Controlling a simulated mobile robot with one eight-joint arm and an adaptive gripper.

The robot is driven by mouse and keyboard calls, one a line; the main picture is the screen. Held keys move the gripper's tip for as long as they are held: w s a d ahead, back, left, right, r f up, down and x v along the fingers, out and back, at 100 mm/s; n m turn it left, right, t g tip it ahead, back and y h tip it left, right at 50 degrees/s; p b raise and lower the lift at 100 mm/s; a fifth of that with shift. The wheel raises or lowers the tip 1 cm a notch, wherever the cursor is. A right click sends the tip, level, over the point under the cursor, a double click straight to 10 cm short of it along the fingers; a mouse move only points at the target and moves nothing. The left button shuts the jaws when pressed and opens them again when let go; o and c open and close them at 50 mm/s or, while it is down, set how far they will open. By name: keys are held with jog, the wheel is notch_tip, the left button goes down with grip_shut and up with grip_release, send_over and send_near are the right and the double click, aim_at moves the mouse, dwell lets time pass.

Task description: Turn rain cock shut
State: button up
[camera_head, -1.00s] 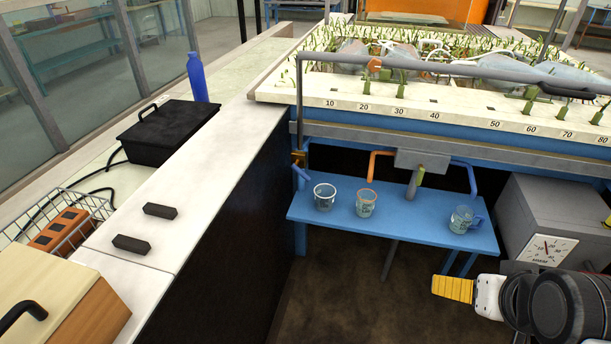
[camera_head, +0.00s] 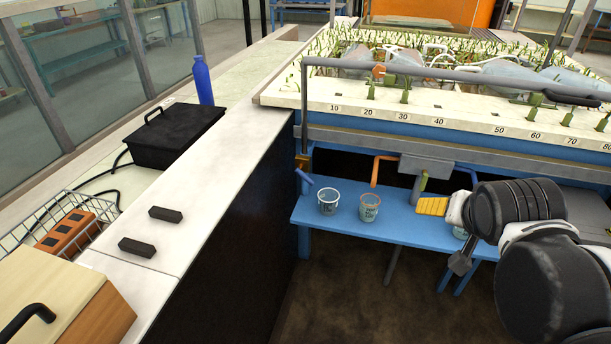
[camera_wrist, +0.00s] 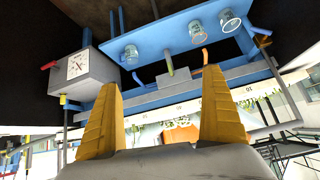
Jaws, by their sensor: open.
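A small brass cock (camera_head: 304,161) with a blue lever (camera_head: 304,178) sits at the foot of the thin upright pipe at the trough's left front corner. That pipe joins the long grey pipe (camera_head: 430,72) over the trough; which fitting is the rain cock is not labelled. The blue lever seems to show at the upper right of the wrist view (camera_wrist: 261,31). My gripper (camera_head: 424,206) is right of the cock, in front of the blue shelf. Its yellow fingers stand apart and empty in the wrist view (camera_wrist: 163,88).
The blue shelf (camera_head: 400,225) holds a clear cup (camera_head: 328,202) and an orange-rimmed cup (camera_head: 369,208); another is mostly behind my arm. An orange bent pipe (camera_head: 376,168) and grey outlet (camera_head: 427,166) hang above. A dial box (camera_wrist: 78,66) stands beside the shelf. The white counter (camera_head: 215,185) lies left.

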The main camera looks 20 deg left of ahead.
jog(key=w+a+f+m+t+y+p, duration=0.1)
jog(key=w+a+f+t, duration=0.15)
jog(key=w+a, duration=0.75)
jog(key=w+a+f+m+t+p, duration=0.1)
jog(key=w+a+f, duration=0.2)
jog(key=w+a, duration=0.7)
jog(key=m+t+y+b, duration=0.2)
jog(key=y+b, duration=0.1)
send_near(306, 177)
jog(key=x, duration=1)
jog(key=shift+w+a, duration=0.15)
jog(key=shift+w, duration=0.15)
jog(key=c, duration=1.4)
